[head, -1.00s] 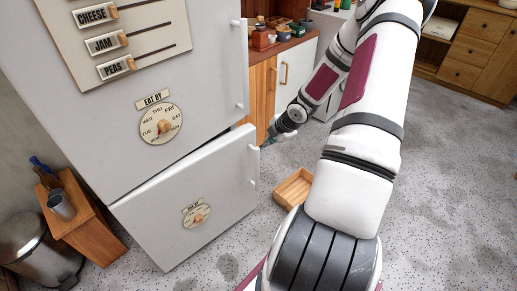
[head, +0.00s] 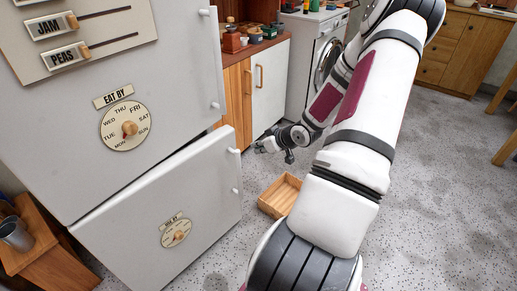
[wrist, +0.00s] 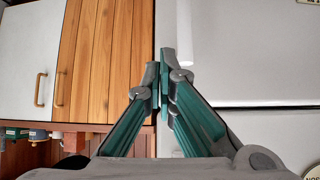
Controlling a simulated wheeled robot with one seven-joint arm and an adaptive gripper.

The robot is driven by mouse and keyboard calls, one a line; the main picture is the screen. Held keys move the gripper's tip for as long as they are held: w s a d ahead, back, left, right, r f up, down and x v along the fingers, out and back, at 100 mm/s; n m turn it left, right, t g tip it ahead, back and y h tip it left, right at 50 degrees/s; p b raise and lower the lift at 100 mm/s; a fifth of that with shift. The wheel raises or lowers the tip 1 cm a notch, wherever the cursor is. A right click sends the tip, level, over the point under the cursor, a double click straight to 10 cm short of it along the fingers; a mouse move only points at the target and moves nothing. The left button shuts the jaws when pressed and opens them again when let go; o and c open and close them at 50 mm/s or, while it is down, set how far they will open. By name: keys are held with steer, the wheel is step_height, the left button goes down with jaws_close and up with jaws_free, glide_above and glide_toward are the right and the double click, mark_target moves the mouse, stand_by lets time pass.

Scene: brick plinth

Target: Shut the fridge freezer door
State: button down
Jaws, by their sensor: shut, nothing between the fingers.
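The freezer door (head: 165,215) is the white lower door of the fridge freezer. It stands ajar, its right edge with two white pegs jutting out past the upper door (head: 90,110). My gripper (head: 257,146) is just right of the freezer door's upper right edge, with a small gap in the head view. In the wrist view my gripper (wrist: 165,58) is shut and empty. There the freezer door (wrist: 245,50) fills the upper right, close beside the fingertips. The upper door (wrist: 280,135) shows below it. Whether the fingertips touch the door is unclear.
A wooden crate (head: 280,195) lies on the floor below my gripper. Wooden cabinets (head: 238,95) and a white washing machine (head: 315,60) stand behind. A wooden stool (head: 40,250) with a metal cup (head: 15,235) is at the left.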

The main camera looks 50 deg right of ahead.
mark_target(235, 147)
steer(key=shift+w+d+f+b, duration=0.15)
steer(key=shift+w+f+b, duration=0.5)
steer(key=shift+w, duration=0.8)
steer(key=shift+w+d+f+b, duration=0.15)
steer(key=shift+w+f+b, duration=0.5)
steer(key=shift+w, duration=0.75)
steer(key=shift+w+d+f+b, duration=0.15)
steer(key=shift+w+f+b, duration=0.3)
steer(key=shift+w+f, duration=0.7)
steer(key=shift+w+r, duration=0.35)
steer(key=shift+w, duration=0.1)
